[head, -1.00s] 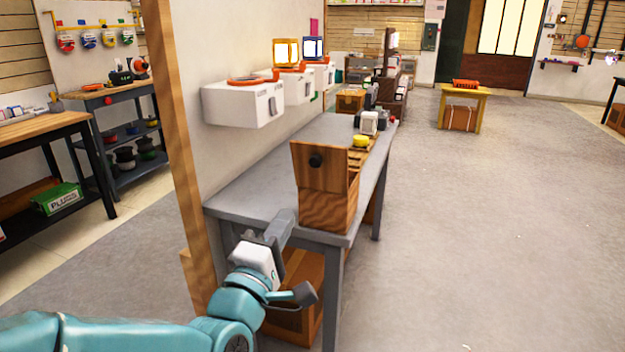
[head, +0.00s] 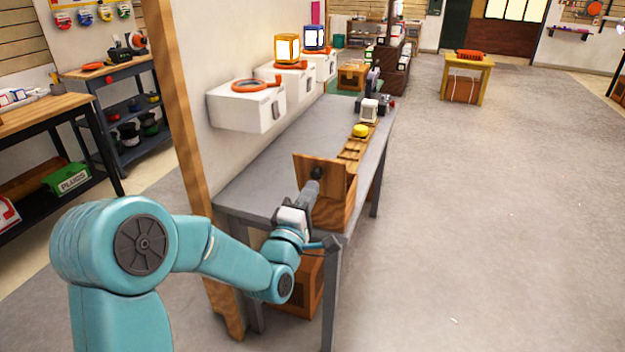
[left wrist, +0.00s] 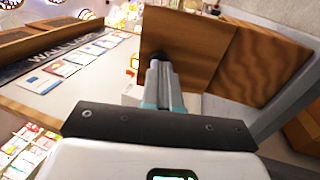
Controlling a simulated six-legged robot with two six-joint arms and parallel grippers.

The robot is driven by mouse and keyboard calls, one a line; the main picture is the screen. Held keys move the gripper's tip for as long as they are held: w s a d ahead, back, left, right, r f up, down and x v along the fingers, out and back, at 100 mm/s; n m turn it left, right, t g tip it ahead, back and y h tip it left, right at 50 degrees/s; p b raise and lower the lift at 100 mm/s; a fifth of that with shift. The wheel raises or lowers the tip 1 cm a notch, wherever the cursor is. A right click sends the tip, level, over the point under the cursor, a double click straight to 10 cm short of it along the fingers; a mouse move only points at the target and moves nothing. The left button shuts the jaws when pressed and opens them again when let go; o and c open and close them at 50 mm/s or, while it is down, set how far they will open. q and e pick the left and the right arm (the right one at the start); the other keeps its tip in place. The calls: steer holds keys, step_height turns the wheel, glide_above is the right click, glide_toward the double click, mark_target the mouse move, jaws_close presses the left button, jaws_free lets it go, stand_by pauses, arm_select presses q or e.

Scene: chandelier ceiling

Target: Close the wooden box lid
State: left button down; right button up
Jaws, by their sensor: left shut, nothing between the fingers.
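The wooden box (head: 334,212) stands at the near end of the grey table. Its lid (head: 308,164) is raised, with a dark round knob (head: 318,172) on the face towards me. My left gripper (head: 312,186) is shut and empty. Its tips are at the lid's face just below the knob; I cannot tell if they touch. In the left wrist view the shut fingers (left wrist: 160,75) point at the lid (left wrist: 205,50), and the box side (left wrist: 262,66) shows to the right. The fingers partly hide the lid there. My right gripper is not in view.
The grey table (head: 265,172) runs away from me along a wall. White bins (head: 245,110) hang on the wall to the left. A yellow object (head: 360,131) sits on a wooden strip behind the box. A wooden post (head: 190,140) stands left of the table.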

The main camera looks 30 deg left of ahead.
arm_select(q)
steer(key=shift+x, duration=0.95)
